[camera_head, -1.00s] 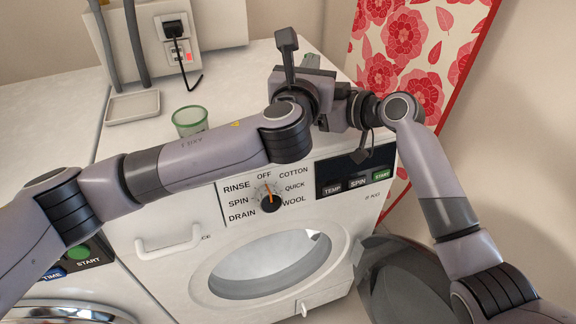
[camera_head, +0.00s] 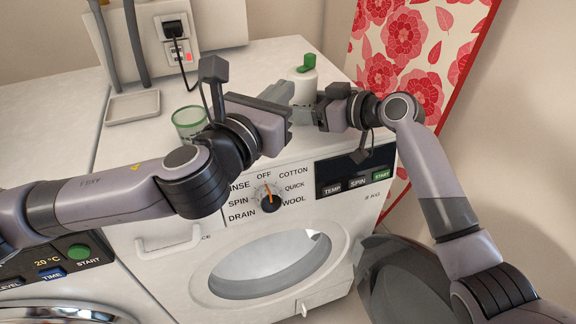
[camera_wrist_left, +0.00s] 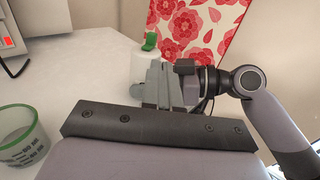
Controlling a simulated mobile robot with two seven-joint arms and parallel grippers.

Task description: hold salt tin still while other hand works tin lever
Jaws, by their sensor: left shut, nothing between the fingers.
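The salt tin, a white cylinder (camera_head: 303,88) with a green lever (camera_head: 307,62) on top, stands upright near the back right of the washing machine's top. It also shows in the left wrist view (camera_wrist_left: 139,66). My left gripper (camera_head: 281,93) is shut and empty, just left of and in front of the tin. It covers the tin's lower left part. My right gripper (camera_head: 319,113) is at the tin's lower right front. Whether its fingers touch or grip the tin is hidden.
A green-rimmed glass (camera_head: 189,123) stands to the left on the machine top, with a shallow white dish (camera_head: 132,108) behind it. A plugged socket (camera_head: 175,38) is on the back wall. A floral panel (camera_head: 415,60) rises at the right. The dial (camera_head: 270,198) is on the front.

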